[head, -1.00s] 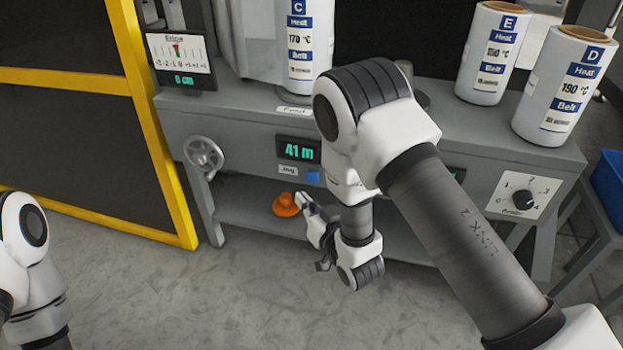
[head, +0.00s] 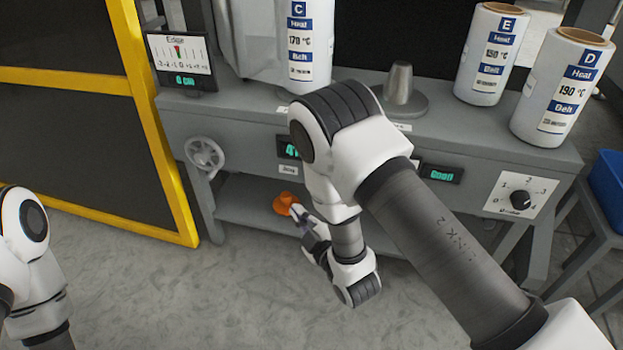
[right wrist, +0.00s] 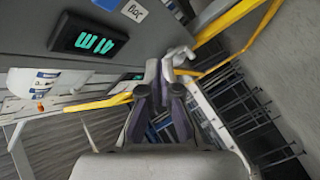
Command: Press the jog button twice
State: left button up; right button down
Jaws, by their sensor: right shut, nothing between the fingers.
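The jog button is hidden behind my right arm in the head view. Its "Jog" label (head: 288,170) shows on the grey machine front, just left of the arm. In the right wrist view the label (right wrist: 134,11) is at the top edge, with part of the blue jog button (right wrist: 106,4) beside it, cut off by the frame. My right gripper (head: 297,212) is shut and empty, below the label and in front of the machine. Its fingers (right wrist: 165,80) show in the wrist view, apart from the button. My left gripper is out of view; only my left arm shows.
A display reading 41 m (right wrist: 88,41) is beside the label. A handwheel (head: 205,153) is to the left, and a rotary knob (head: 521,201) to the right. An orange object (head: 286,202) sits on the lower shelf. Rolls C (head: 310,45), E (head: 487,55) and D (head: 562,88) stand on top.

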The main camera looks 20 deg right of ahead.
jog(key=w+d+b, duration=0.1)
jog(key=w+d, duration=0.3)
jog(key=w, duration=0.2)
jog(key=shift+w+d+b, duration=0.25)
jog(key=shift+w+b, duration=0.05)
jog(key=shift+w, duration=0.05)
dwell(1.1)
jog(key=shift+w+d, duration=0.25)
jog(key=shift+w, duration=0.05)
jog(key=shift+w+d, duration=0.25)
jog(key=shift+w, duration=0.15)
dwell(0.7)
jog(key=shift+s+a+p, duration=0.35)
jog(key=shift+s+a, duration=0.15)
jog(key=shift+s, duration=0.25)
